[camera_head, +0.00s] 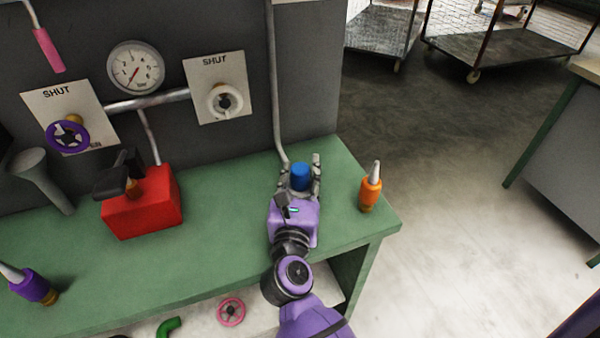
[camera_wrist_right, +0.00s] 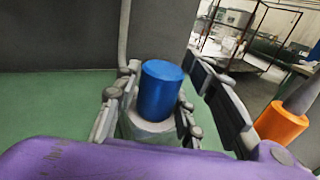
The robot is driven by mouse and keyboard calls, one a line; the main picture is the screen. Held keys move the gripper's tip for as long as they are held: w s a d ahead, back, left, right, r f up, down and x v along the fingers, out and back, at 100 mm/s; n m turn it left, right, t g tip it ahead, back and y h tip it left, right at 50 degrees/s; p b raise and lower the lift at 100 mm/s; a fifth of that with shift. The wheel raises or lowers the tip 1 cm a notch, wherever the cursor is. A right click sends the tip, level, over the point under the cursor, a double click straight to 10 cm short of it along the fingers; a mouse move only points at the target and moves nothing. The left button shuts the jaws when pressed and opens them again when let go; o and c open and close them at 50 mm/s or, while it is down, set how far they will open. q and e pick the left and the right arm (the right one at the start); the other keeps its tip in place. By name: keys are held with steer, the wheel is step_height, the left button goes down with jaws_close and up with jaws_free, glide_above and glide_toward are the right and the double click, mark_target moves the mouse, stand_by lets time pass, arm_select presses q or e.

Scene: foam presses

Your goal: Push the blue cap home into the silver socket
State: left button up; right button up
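The blue cap (camera_head: 300,176) stands upright near the right end of the green bench. In the right wrist view the blue cap (camera_wrist_right: 161,90) sits on top of the silver socket (camera_wrist_right: 151,130), with much of its side showing above the rim. The socket is mostly hidden by my gripper. My right gripper (camera_head: 300,168) reaches in from the front, with its fingers on either side of the cap. It looks open, with narrow gaps between fingers and cap. My left gripper is not in view.
An orange bottle (camera_head: 371,190) with a grey nozzle stands just right of my right gripper. A red box (camera_head: 145,214) with a black lever stands to the left on the green bench (camera_head: 225,225). A grey pipe (camera_head: 273,90) runs down behind the cap. Bench between box and gripper is clear.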

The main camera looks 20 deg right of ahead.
steer(key=shift+o, duration=1.2)
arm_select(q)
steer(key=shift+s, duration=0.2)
arm_select(e)
step_height(320, 180, up, 10)
steer(key=shift+r, duration=0.1)
